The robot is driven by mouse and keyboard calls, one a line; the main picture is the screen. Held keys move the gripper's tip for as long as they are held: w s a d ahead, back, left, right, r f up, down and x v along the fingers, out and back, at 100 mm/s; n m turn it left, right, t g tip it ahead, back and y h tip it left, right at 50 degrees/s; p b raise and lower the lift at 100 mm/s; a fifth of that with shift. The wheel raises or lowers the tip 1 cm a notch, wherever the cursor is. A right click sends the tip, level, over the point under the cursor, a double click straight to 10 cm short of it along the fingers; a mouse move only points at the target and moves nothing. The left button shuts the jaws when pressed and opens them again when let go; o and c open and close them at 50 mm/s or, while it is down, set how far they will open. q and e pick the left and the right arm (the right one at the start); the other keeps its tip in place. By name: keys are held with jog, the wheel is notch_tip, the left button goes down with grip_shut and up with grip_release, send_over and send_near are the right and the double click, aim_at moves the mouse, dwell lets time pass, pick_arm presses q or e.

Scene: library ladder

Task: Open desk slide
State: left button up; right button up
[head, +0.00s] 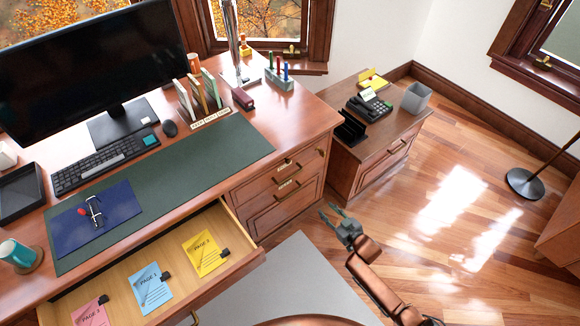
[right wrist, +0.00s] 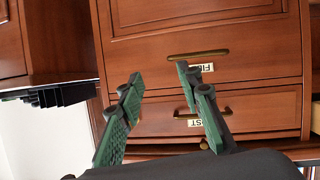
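The wooden desk (head: 318,118) stands at the left, with a stack of drawers (head: 285,190) in its right pedestal. No pulled-out slide shows above these drawers; their fronts look closed. The wide middle drawer (head: 232,268) is open and holds pink, blue and yellow page sheets. My right gripper (head: 329,211) is over the floor in front of the pedestal, apart from it. In the right wrist view its green-padded fingers (right wrist: 168,90) are open and empty, facing the inverted drawer fronts. A small brass knob (right wrist: 204,144) shows there beside the right finger. My left gripper is not in view.
A low cabinet (head: 385,147) with a telephone (head: 370,106) stands right of the desk. The desktop carries a monitor (head: 95,65), keyboard (head: 105,160) and files. The open middle drawer juts out left of my right gripper. The floor (head: 440,190) to the right is clear up to the lamp base (head: 524,184).

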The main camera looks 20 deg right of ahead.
jog(key=w+a+r+n+t+y+b, duration=0.1)
jog(key=w+a+r, duration=0.2)
jog(key=r, duration=0.3)
jog(key=w+a+r+n+t+y+b, duration=0.1)
jog(key=w+a+r+y, duration=0.1)
jog(key=w+r, duration=0.25)
jog(key=t+y+b, duration=0.1)
jog(key=y, duration=0.1)
send_near(289, 162)
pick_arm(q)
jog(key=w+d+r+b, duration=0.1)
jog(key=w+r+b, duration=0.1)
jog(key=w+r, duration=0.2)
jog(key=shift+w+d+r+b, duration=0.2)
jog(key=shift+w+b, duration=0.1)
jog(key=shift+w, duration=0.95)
pick_arm(e)
jog(key=shift+n, duration=0.3)
jog(key=shift+x, duration=4.1)
jog(key=shift+f, duration=0.1)
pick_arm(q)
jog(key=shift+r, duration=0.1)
pick_arm(e)
grip_shut()
